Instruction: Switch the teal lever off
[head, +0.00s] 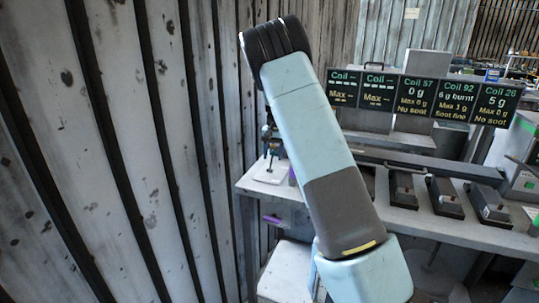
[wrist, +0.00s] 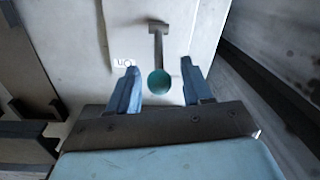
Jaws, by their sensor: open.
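In the wrist view, the teal lever (wrist: 159,81) shows as a round teal knob on a grey stem that runs up to a small bracket on a pale panel (wrist: 88,30). My gripper (wrist: 161,82) is open, with one blue finger on each side of the knob. Gaps show between the knob and both fingers, and I cannot tell how far the fingertips are from the panel. A small white label with dark marks (wrist: 124,62) is left of the stem. In the head view my arm shows, but the lever and the gripper cannot be made out.
In the head view, a grey bench (head: 410,217) carries several dark boxes at the right. Display screens (head: 417,97) stand behind them, reading coil values. A plank wall (head: 110,150) rises close on the left. Dark frame parts (wrist: 25,140) lie left in the wrist view.

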